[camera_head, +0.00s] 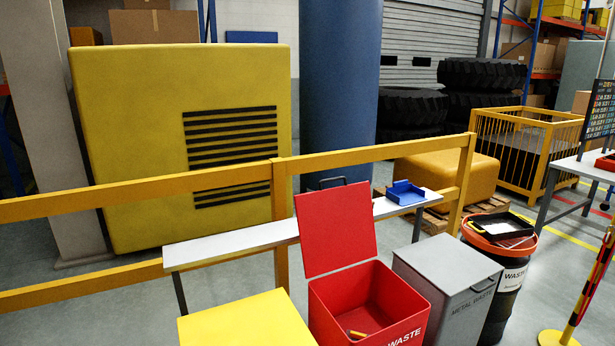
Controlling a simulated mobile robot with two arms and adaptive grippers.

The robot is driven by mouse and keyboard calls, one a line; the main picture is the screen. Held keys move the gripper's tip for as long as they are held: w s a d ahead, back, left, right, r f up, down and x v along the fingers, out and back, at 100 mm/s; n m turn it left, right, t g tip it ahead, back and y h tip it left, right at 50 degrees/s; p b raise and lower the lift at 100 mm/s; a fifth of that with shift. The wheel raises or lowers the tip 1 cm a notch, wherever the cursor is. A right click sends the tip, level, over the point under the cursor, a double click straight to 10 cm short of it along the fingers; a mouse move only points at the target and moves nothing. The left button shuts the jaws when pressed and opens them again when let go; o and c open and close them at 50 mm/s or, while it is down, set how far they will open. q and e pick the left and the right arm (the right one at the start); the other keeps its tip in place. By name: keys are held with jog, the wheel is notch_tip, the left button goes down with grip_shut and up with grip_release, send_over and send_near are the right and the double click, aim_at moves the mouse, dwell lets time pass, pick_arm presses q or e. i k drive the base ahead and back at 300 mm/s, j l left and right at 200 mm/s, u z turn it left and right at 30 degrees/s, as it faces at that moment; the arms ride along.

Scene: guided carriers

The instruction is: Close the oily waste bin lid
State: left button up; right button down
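A red bin (325,305) stands at the bottom centre of the head view. Its label shows the word WASTE; the rest is cut off by the frame. Its red lid (336,229) is open and stands raised at the back, leaning slightly backward. The bin's lower part is out of frame. Neither of my grippers is in view.
A grey bin (447,268) marked METAL WASTE stands shut at the right. Beyond it is a dark drum (510,290) with an orange rim. A yellow surface (247,322) is at the left. A white shelf (240,240) and yellow railing (374,157) run behind. A striped post (590,280) stands far right.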

aim_at(337, 231)
jog(key=i+l+u, duration=0.1)
jog(key=u, duration=0.3)
jog(key=l+u, duration=0.25)
jog(key=u, duration=0.2)
jog(key=i+l+u, duration=0.1)
jog(key=l+u, duration=0.15)
jog(key=u, duration=0.15)
jog(key=l+u, duration=0.25)
jog(key=u, duration=0.2)
